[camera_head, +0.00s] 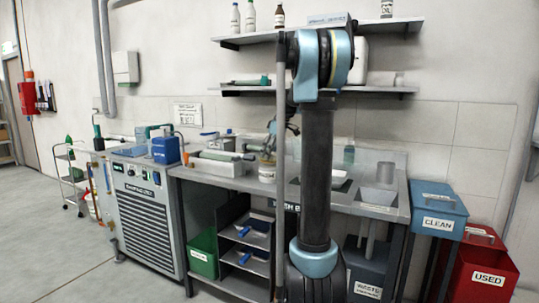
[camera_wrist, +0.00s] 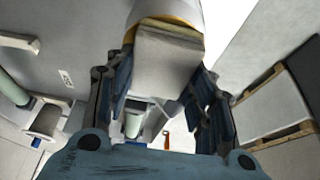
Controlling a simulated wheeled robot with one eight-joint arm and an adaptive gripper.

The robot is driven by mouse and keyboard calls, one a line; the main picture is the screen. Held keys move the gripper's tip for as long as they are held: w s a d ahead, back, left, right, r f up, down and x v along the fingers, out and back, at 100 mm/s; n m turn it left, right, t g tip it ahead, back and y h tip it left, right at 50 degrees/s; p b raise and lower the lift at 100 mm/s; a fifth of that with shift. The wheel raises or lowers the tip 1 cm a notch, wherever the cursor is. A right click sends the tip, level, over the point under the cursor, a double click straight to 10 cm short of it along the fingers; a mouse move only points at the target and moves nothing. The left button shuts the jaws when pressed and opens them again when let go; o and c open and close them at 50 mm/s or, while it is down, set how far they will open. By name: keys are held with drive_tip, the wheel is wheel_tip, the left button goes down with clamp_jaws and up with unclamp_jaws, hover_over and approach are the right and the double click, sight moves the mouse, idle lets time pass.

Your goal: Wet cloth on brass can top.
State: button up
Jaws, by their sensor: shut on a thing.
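My gripper (camera_wrist: 165,78) is shut on a pale, folded cloth (camera_wrist: 168,62) in the wrist view, with a dark blue finger on each side. Just beyond the cloth is a rounded pale body with a yellow, brass-like band (camera_wrist: 182,23), probably the can. The cloth looks close against it, but I cannot tell whether they touch. In the head view a small can-like container (camera_head: 267,172) stands on the bench, left of my arm.
The bench (camera_head: 349,205) holds a white tray (camera_head: 222,168) with green rollers to the left and sinks to the right. Two shelves (camera_head: 245,39) with bottles hang above. A blue CLEAN bin (camera_head: 438,205) and red USED bin (camera_head: 486,262) stand at right.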

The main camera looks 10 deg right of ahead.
drive_tip(key=shift+r, duration=3.5)
drive_tip(key=shift+s, duration=0.1)
